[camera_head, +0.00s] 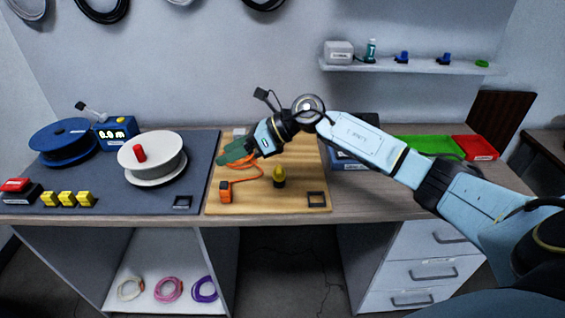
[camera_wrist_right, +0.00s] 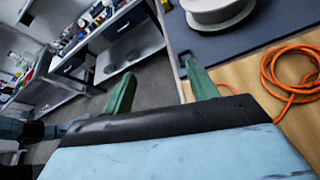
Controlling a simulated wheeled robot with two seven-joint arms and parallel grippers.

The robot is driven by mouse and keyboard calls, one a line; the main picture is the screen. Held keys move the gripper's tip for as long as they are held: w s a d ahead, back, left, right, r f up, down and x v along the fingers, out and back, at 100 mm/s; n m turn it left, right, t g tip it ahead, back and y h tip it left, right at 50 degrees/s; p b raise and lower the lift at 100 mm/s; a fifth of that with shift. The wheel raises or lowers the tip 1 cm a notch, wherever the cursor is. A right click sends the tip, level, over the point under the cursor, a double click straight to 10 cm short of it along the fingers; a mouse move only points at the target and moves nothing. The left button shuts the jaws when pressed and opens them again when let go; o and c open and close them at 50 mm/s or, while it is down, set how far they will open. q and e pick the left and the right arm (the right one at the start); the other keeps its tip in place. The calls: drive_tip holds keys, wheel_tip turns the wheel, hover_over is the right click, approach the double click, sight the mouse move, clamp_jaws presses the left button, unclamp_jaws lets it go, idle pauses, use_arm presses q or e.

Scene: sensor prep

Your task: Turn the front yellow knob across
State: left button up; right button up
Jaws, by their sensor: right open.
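A yellow knob (camera_head: 279,172) on a dark base stands on the wooden board (camera_head: 245,205), right of the orange cable. Only one such knob shows in the head view; any other is hidden or out of view. My right gripper (camera_head: 234,152), with green fingers, is over the back left of the board, left of and behind the knob, and apart from it. In the right wrist view the fingers of the right gripper (camera_wrist_right: 160,88) are spread with nothing between them. The knob does not show there. My left gripper is in neither view.
An orange cable (camera_head: 236,181) with an orange block (camera_head: 225,192) lies below my right gripper; its loops (camera_wrist_right: 285,75) show in the wrist view. A white spool (camera_head: 170,165) and several yellow blocks (camera_head: 67,199) are on the dark mat (camera_head: 120,203). The board's front is mostly clear.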

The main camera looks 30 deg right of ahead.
drive_tip(key=d+n+g+h, duration=0.2)
drive_tip(key=d+h, duration=0.3)
drive_tip(key=d, duration=0.5)
drive_tip(key=g+h, duration=0.2)
drive_tip(key=h, duration=0.1)
approach(280, 168)
drive_tip(key=shift+n, duration=0.4)
drive_tip(key=b+x, duration=0.8)
drive_tip(key=shift+s+f+b, duration=0.1)
drive_tip(key=shift+s+b, duration=0.05)
drive_tip(key=shift+b, duration=0.15)
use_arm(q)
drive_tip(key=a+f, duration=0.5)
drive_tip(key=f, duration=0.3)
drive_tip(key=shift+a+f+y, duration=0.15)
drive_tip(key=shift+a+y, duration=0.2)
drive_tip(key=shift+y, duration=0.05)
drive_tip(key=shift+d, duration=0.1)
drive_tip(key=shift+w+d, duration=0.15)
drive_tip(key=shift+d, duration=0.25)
use_arm(e)
drive_tip(key=c, duration=1)
